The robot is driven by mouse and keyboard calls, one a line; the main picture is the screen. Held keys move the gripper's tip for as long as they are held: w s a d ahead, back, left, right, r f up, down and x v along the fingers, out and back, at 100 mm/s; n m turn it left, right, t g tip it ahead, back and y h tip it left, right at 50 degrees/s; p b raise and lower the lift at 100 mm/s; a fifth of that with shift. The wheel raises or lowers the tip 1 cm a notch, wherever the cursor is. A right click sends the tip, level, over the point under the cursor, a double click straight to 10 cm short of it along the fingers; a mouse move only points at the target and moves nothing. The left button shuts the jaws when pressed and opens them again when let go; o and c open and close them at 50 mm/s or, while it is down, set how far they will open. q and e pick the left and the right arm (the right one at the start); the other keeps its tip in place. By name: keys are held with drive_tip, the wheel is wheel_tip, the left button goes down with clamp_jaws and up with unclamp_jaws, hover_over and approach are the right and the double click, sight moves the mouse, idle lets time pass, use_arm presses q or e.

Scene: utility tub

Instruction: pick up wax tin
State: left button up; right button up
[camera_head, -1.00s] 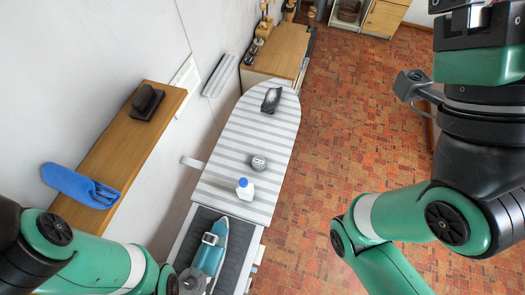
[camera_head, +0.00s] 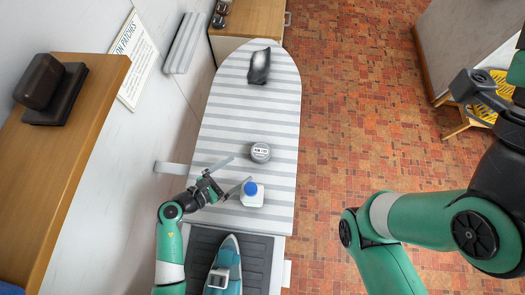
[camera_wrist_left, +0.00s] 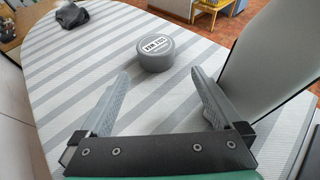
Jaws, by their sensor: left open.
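The wax tin (camera_head: 260,152) is a small round grey tin with a white label, lying on the striped ironing board (camera_head: 240,100). In the left wrist view the tin (camera_wrist_left: 156,54) stands beyond the fingertips, roughly centred between them. My left gripper (camera_head: 234,172) is open and empty over the board, a little short of the tin and to its left in the head view. Its two fingers also show in the left wrist view (camera_wrist_left: 158,88). My right arm comes in from the right in the head view, but its gripper is out of frame.
A white bottle with a blue cap (camera_head: 252,194) stands close beside the left gripper. A teal iron (camera_head: 225,270) rests on the dark pad (camera_head: 258,262). A dark crumpled item (camera_head: 259,67) lies at the board's far end. A wooden shelf (camera_head: 70,130) is on the left.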

sight(257, 154)
use_arm(q)
drive_tip(key=shift+w+a+r, duration=0.1)
drive_tip(key=shift+w+r, duration=0.05)
drive_tip(key=shift+w, duration=0.25)
drive_tip(key=b+x, duration=0.4)
drive_tip(key=x, duration=0.2)
drive_tip(key=shift+s, duration=0.1)
drive_tip(key=b+x, duration=0.4)
drive_tip(key=x, duration=0.1)
drive_tip(key=shift+r, duration=0.2)
drive_tip(key=shift+w+d, duration=0.2)
drive_tip(key=shift+d, duration=0.1)
drive_tip(key=shift+r, duration=0.15)
drive_tip(key=c, duration=1.2)
